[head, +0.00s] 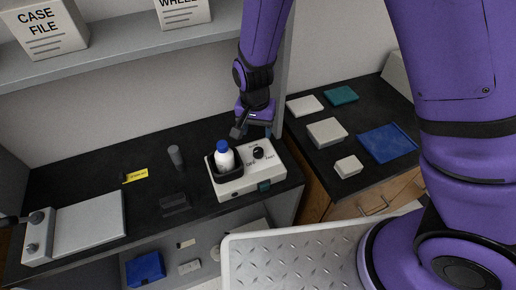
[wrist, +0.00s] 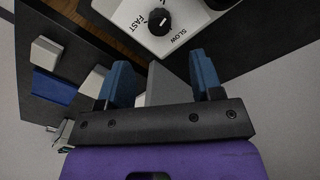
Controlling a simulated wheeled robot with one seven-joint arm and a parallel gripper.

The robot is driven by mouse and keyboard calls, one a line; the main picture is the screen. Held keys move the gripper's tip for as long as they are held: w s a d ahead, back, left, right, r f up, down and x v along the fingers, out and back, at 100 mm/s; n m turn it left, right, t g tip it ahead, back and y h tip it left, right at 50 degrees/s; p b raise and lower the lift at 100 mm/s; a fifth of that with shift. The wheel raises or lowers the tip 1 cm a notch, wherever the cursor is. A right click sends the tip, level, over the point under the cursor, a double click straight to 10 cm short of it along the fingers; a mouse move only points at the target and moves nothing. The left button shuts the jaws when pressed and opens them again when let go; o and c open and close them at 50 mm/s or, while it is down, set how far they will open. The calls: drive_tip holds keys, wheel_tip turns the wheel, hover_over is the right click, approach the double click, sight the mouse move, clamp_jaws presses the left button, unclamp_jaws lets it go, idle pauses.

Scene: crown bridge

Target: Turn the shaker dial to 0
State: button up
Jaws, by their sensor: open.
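The white shaker (head: 232,185) stands on the black counter, with a white bottle with a blue cap (head: 223,155) upright in its dark holder. Its black dial (head: 258,153) is on the top face, right of the bottle. In the wrist view the dial (wrist: 160,22) shows a white pointer mark, with FAST and SLOW printed around it. The zero or off mark is not clear there. My gripper (wrist: 160,78) is open, its two blue fingers apart and empty, below the dial in the picture. In the head view my gripper (head: 255,128) is just behind the shaker, apart from the dial.
A shelf with a case file box (head: 45,30) hangs above. A hotplate-like device (head: 88,222) is at the far left. Boxes and a blue tray (head: 387,143) cover the right counter.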

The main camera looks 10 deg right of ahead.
sight(258, 151)
drive_tip(key=f, duration=0.9)
drive_tip(key=shift+d, duration=0.2)
drive_tip(key=shift+c, duration=0.2)
drive_tip(key=c, duration=0.9)
drive_tip(key=shift+s+n, duration=0.1)
drive_tip(key=shift+n, duration=2)
